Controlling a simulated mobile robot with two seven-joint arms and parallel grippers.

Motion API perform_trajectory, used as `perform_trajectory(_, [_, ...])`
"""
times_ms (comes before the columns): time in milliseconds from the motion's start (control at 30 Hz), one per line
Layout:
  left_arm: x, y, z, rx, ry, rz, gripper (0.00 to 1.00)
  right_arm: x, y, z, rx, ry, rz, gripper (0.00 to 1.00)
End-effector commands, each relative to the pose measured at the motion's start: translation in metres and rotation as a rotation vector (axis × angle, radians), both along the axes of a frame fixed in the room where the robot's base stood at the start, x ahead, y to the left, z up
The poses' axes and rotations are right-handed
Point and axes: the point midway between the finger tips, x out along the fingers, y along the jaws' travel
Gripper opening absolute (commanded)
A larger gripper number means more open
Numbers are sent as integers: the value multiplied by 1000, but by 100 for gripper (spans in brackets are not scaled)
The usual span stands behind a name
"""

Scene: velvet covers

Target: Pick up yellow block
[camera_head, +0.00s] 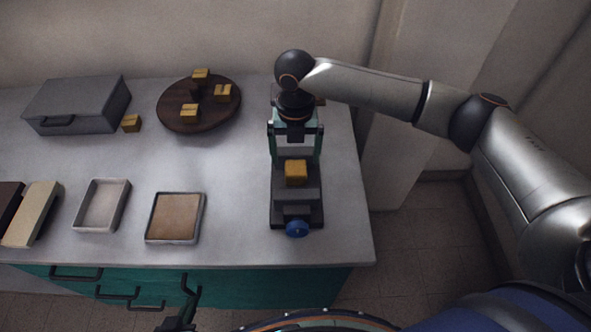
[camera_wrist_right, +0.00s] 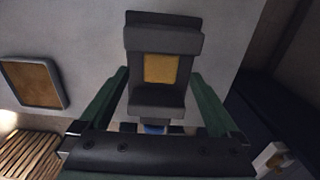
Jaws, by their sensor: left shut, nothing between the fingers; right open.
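A yellow block (camera_head: 296,170) sits in a dark grey vise-like fixture (camera_head: 297,208) near the right end of the table. In the right wrist view, the block (camera_wrist_right: 161,68) lies between the fixture's two raised dark parts. My right gripper (camera_head: 296,130) is open above the fixture, its green fingers apart. In the wrist view, the fixture and block show between the fingers, and nothing is held. More yellow blocks (camera_head: 190,110) lie on a round dark board (camera_head: 172,117), and one block (camera_head: 131,123) lies beside the grey case. My left gripper (camera_head: 188,300) is shut and empty before the table's front edge.
A grey case (camera_head: 77,104) stands at the back left. A pale tray (camera_head: 102,205) and a brown-bottomed tray (camera_head: 175,217) lie near the front edge. A blue knob (camera_head: 297,228) is at the fixture's front. The table (camera_head: 235,160) is bare between board and fixture.

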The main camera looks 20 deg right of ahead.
Motion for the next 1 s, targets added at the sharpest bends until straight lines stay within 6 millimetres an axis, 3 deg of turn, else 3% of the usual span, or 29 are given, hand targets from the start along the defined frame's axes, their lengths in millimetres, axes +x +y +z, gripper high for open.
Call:
perform_trajectory(167, [0, 0, 1, 0, 0, 0, 0, -1, 0, -13, -2, 2, 1, 98])
perform_trajectory(433, [2, 0, 5, 0, -4, 0, 0, -3, 0, -52, -2, 2, 1, 98])
perform_trajectory(767, [3, 0, 5, -1, -6, 0, 0, -3, 0, -59, 0, -1, 1, 98])
perform_trajectory(1000, [3, 0, 6, -1, -6, 0, 0, -3, -1, -58, 0, -1, 1, 70])
